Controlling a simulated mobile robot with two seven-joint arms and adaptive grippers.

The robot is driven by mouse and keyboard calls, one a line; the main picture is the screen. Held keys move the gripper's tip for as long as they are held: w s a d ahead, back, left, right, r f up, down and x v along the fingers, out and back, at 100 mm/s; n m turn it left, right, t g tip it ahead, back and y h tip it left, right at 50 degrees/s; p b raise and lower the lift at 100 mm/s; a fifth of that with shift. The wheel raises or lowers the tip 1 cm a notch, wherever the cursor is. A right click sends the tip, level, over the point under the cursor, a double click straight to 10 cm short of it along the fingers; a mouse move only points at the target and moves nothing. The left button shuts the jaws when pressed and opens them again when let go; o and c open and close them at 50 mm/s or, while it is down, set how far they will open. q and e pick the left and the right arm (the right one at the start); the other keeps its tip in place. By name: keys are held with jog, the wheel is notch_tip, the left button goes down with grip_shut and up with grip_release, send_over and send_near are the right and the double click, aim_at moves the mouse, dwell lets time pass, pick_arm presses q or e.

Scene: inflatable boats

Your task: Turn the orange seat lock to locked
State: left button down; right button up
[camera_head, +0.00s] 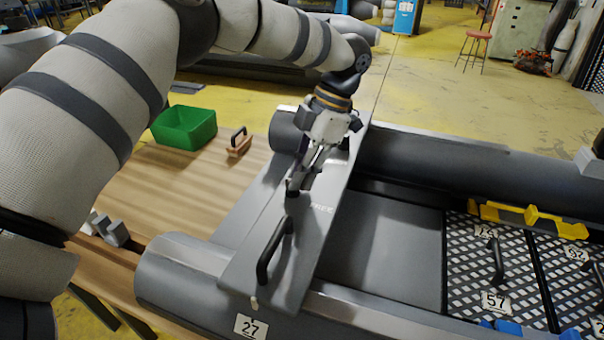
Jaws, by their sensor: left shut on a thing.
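The grey seat board (249,245) lies across the near end of the grey inflatable boat (420,160). It carries a black handle (272,250) and a white "FREE" label (321,208); another small label farther up the board is too small to read. My left gripper (298,186) points down at the middle of the board, just beside "FREE". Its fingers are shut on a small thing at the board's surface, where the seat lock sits. The fingers cover it, so its orange colour and which way it points cannot be seen.
A green bin (184,127) and a small handled block (238,143) stand on the wooden table (165,185) at left. Black mesh floor panels (472,262) with handles and yellow pieces (530,217) lie at right. My left arm crosses the upper left.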

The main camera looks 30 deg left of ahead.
pick_arm(q)
jog(key=n, duration=0.1)
jog(key=n+h, duration=0.1)
jog(key=n, duration=0.2)
jog(key=shift+w+a+n+h, duration=0.15)
jog(key=shift+a+n+h, duration=0.15)
jog(key=shift+h, duration=0.1)
jog(key=n, duration=0.2)
jog(key=n+h, duration=0.1)
jog(key=n, duration=0.1)
jog(key=shift+a+h, duration=0.3)
jog(key=shift+a, duration=0.05)
jog(key=shift+n, duration=0.3)
jog(key=c, duration=1.6)
grip_release()
jog(key=shift+o, duration=0.2)
jog(key=v, duration=0.7)
jog(key=shift+w+r, duration=0.15)
jog(key=shift+w, duration=0.05)
jog(key=shift+a, duration=0.1)
